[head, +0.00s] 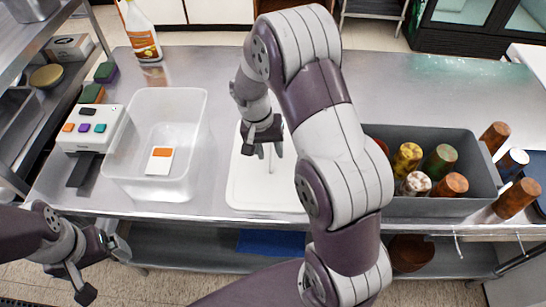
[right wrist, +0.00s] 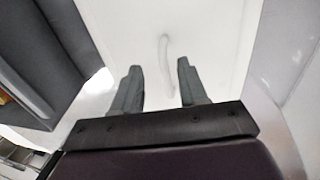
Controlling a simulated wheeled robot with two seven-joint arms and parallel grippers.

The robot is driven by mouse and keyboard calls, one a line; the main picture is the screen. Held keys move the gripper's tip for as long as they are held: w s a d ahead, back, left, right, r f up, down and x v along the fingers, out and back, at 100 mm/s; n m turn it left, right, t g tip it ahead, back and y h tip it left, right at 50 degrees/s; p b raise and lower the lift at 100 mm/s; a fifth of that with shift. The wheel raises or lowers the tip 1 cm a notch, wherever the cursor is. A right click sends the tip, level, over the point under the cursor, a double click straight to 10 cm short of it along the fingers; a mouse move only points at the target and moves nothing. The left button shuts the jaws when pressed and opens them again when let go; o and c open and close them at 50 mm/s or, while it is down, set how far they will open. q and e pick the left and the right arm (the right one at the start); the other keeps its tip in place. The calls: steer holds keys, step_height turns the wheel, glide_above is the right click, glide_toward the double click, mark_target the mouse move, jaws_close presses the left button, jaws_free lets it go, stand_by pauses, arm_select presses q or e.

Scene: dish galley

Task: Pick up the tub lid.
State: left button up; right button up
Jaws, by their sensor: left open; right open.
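The white tub lid (head: 252,190) lies flat on the steel counter, right of the clear tub. My right arm covers part of it in the head view. In the right wrist view the lid (right wrist: 215,30) fills the middle, with a slim raised handle (right wrist: 165,62) on it. My right gripper (head: 263,152) points down over the lid. In the right wrist view its open fingers (right wrist: 160,82) stand either side of the handle's line, with nothing between them that I can see gripped. My left gripper (head: 103,268) is open and empty, low in front of the counter.
The clear tub (head: 190,185) holds an orange and white item (head: 160,160). A grey bin (head: 430,207) with several coloured cylinders stands right of the lid. A white button box (head: 92,128) and a spray bottle (head: 140,35) are at left. The back of the counter (head: 440,85) is clear.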

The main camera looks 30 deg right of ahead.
mark_target(271, 159)
step_height(271, 159, down, 4)
steer(key=shift+w+d+r, duration=0.1)
steer(key=shift+d+r, duration=0.05)
steer(key=shift+r, duration=0.1)
jaws_close()
